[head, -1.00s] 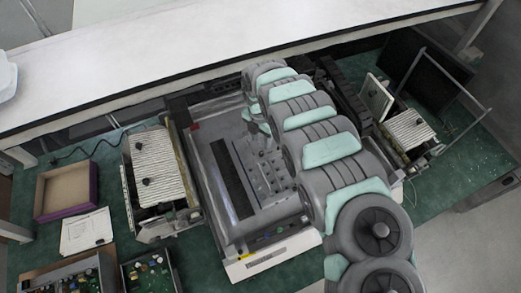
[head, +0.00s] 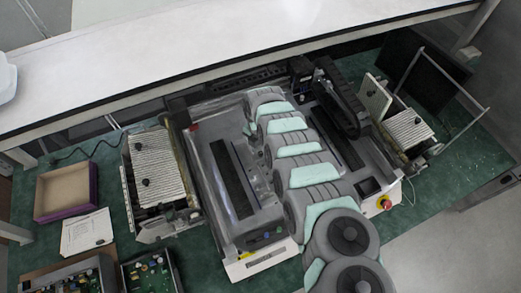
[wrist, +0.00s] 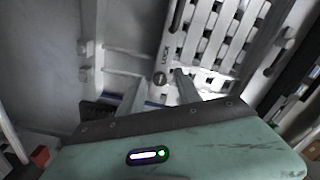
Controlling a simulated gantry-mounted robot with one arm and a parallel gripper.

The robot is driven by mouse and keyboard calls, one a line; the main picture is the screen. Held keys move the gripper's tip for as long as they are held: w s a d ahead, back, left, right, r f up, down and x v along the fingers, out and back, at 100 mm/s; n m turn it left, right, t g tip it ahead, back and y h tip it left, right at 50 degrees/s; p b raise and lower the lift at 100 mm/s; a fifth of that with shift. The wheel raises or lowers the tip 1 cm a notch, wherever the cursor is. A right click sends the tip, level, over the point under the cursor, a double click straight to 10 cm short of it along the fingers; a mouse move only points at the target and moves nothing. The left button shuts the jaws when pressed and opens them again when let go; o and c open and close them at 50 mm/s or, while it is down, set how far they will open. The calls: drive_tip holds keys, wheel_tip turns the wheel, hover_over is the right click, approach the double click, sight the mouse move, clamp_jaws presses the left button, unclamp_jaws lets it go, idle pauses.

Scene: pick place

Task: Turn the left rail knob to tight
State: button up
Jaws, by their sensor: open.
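In the wrist view a small round knob-like part (wrist: 161,78) sits beside the printed word LOCK, on a pale panel. I cannot tell if it is the left rail knob or how far it is turned. My gripper (wrist: 158,84) has its two fingers spread, with the round part seen between their tips; nothing is held. Whether the fingers touch it is unclear. In the head view my arm covers the middle of the grey machine (head: 222,225), and my gripper is hidden beneath it.
A slotted plate (wrist: 215,38) lies just right of the fingers. A left rack unit (head: 158,165) and a right rack unit (head: 408,130) flank the machine. A red stop button (head: 384,203) is at its right front. A white shelf (head: 200,55) spans the back.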

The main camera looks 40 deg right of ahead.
drive_tip(key=shift+c, duration=0.4)
clamp_jaws()
